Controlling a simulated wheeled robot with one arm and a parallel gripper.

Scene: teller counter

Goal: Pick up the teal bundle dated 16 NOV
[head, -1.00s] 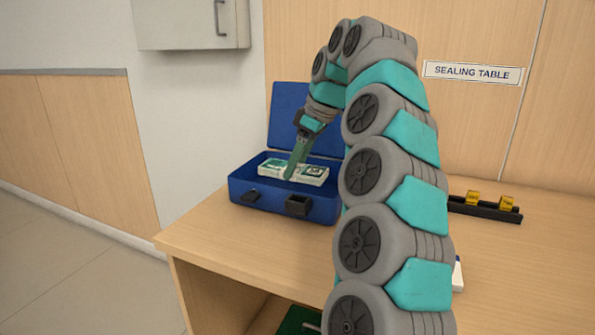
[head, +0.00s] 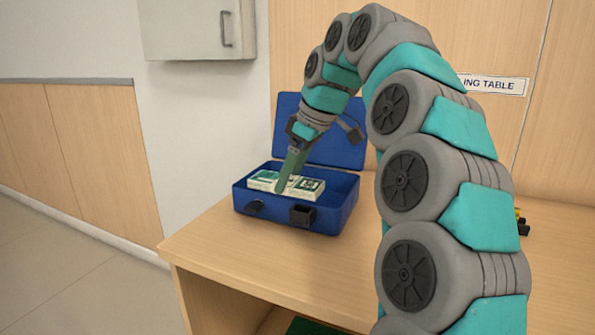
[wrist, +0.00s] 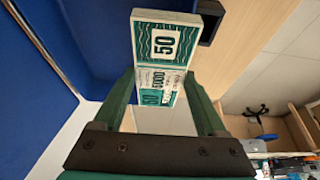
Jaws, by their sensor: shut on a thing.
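A white bundle with teal print (head: 310,186) is in the open blue box on the table. My gripper (head: 281,188) reaches down into the box and is shut on the bundle near its middle. In the wrist view, the bundle (wrist: 165,42) shows a large 50 and teal wave lines beyond the fingertips. A label part with 5000 shows between the green fingers (wrist: 161,85). The date is too small to read. I cannot tell whether the bundle touches the box floor.
The blue box (head: 340,208) has its lid (head: 335,145) raised at the back. The wooden table (head: 230,245) is clear in front of the box. A grey cabinet (head: 195,30) hangs on the wall at the upper left. My arm hides much of the right side.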

